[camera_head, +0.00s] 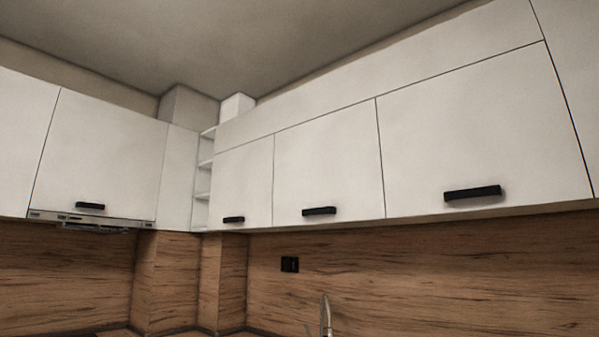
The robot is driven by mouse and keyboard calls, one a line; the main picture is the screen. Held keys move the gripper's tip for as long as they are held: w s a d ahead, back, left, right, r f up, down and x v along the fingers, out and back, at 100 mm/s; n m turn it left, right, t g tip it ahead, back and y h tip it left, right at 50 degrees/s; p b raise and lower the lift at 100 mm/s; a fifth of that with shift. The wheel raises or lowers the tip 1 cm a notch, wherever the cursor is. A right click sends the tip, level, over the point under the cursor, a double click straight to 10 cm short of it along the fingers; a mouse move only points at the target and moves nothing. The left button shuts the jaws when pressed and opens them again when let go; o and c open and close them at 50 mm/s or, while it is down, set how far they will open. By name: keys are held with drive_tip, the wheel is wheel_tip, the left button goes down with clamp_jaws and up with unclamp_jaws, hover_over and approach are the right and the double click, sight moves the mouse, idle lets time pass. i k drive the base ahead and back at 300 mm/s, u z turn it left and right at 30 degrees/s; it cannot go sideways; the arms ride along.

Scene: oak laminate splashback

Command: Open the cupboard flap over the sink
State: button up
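A row of white cupboard flaps runs along the right wall, each with a black bar handle near its bottom edge. The tap (326,316) shows at the bottom of the picture; the sink itself is out of view. The flap (328,160) straight above the tap in the picture is shut, with its handle (319,211) near its lower edge. To its right is a larger shut flap (480,130) with a handle (472,193). To its left is a smaller shut flap (243,180) with a handle (233,220). My gripper is not in view.
A shut cupboard (105,150) hangs on the left wall above an extractor hood (90,221). Open corner shelves (203,180) stand between the two runs. A black socket (289,264) sits on the wood splashback (430,270). Nothing blocks the flap fronts.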

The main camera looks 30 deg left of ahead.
sight(328, 167)
drive_tip(key=u, duration=1.6)
drive_tip(key=k, duration=0.65)
drive_tip(key=u, duration=0.85)
drive_tip(key=i, duration=1.4)
drive_tip(key=z, duration=0.35)
drive_tip(key=i, duration=1.1)
drive_tip(key=z, duration=1.3)
drive_tip(key=i, duration=0.7)
drive_tip(key=z, duration=0.6)
